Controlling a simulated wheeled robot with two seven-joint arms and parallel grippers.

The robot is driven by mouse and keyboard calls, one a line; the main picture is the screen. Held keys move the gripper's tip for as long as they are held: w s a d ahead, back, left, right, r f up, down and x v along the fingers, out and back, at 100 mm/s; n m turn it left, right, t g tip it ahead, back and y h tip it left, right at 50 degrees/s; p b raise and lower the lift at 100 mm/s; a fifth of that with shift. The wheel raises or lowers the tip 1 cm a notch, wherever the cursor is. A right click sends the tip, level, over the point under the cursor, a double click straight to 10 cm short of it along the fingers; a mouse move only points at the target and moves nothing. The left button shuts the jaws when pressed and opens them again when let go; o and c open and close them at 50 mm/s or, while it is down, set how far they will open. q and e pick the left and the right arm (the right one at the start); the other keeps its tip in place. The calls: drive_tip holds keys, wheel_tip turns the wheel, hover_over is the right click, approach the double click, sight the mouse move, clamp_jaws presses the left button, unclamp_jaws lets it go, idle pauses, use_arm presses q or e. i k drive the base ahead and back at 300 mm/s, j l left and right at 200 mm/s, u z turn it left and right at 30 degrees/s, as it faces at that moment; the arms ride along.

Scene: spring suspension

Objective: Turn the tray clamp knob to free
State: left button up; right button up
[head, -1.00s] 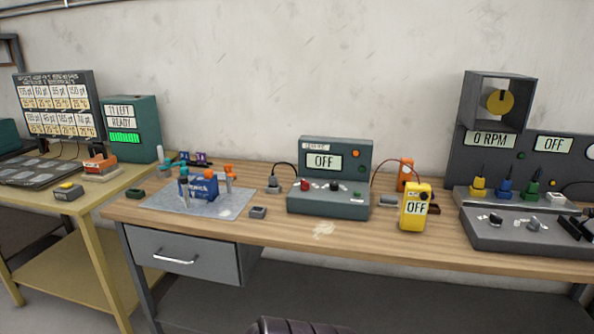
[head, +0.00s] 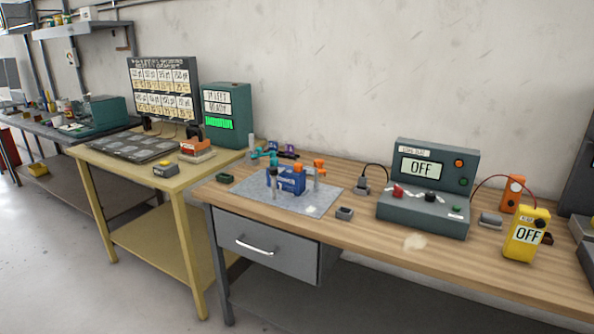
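I cannot make out for sure which part is the tray clamp knob. A dark tray-like panel (head: 128,148) with several flat recesses lies on the yellow table, left of centre. At its right end is an orange-and-grey piece (head: 197,151) on a pale base. Neither of my grippers is in view.
The wooden bench (head: 400,245) holds a grey mat (head: 323,200) with a blue box (head: 288,180), a console reading OFF (head: 428,188) and a yellow meter (head: 525,236).

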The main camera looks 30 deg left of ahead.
sight(273, 172)
drive_tip(key=u, duration=0.95)
